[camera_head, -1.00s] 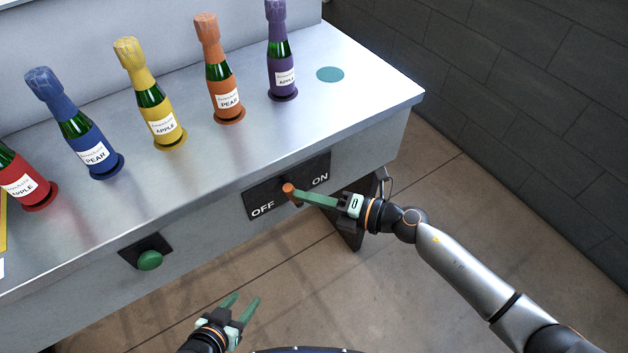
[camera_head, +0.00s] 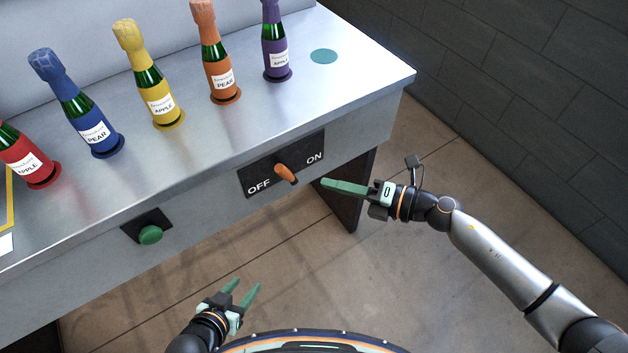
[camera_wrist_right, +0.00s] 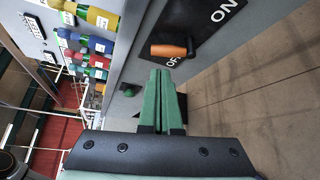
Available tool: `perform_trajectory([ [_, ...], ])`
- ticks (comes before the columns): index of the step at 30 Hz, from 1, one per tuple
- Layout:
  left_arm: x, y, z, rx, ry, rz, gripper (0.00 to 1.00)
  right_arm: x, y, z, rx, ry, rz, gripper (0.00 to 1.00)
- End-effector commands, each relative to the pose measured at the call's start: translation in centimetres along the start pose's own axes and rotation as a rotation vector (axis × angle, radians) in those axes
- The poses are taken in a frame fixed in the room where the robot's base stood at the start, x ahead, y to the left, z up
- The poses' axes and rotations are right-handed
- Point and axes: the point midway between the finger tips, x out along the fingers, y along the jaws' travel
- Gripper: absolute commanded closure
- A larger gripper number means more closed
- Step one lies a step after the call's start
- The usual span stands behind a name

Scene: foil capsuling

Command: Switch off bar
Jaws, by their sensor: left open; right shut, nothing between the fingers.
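The bar is a short orange lever (camera_head: 287,174) on a black switch plate (camera_head: 257,171) on the front of the metal counter. The plate reads OFF at left and ON at right. The lever sticks out between the two words; I cannot tell which it is set to. My right gripper (camera_head: 324,183) is shut and empty, just right of the lever and apart from it. In the right wrist view the orange lever (camera_wrist_right: 168,50) sits beyond the shut fingertips (camera_wrist_right: 161,72), close to OFF. My left gripper (camera_head: 247,290) is open and empty, low in front of the counter.
A green button (camera_head: 151,235) sits on the counter front, left of the switch. Several foil-topped bottles stand on the counter, including an orange one (camera_head: 222,82) and a purple one (camera_head: 275,60). A teal disc marks the top (camera_head: 324,56). Floor in front is clear.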

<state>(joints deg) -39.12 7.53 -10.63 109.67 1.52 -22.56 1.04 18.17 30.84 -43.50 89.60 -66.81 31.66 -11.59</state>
Motion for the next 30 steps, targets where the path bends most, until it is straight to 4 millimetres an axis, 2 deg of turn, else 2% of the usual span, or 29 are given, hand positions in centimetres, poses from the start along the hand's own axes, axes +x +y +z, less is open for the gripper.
perform_trajectory([
  [3, 0.3, -0.1, 0.0, 0.001, 0.004, -0.001, 0.50, -2.5, -0.1, -0.1, -0.001, 0.000, -0.003, 1.00],
  [10, 0.5, -0.2, 0.1, 0.001, 0.005, -0.002, 0.50, -5.1, 0.0, -0.1, 0.001, 0.001, 0.000, 1.00],
  [30, 0.5, -0.2, 0.1, 0.001, 0.005, -0.002, 0.50, -5.5, 0.2, -0.1, 0.005, -0.002, 0.003, 1.00],
])
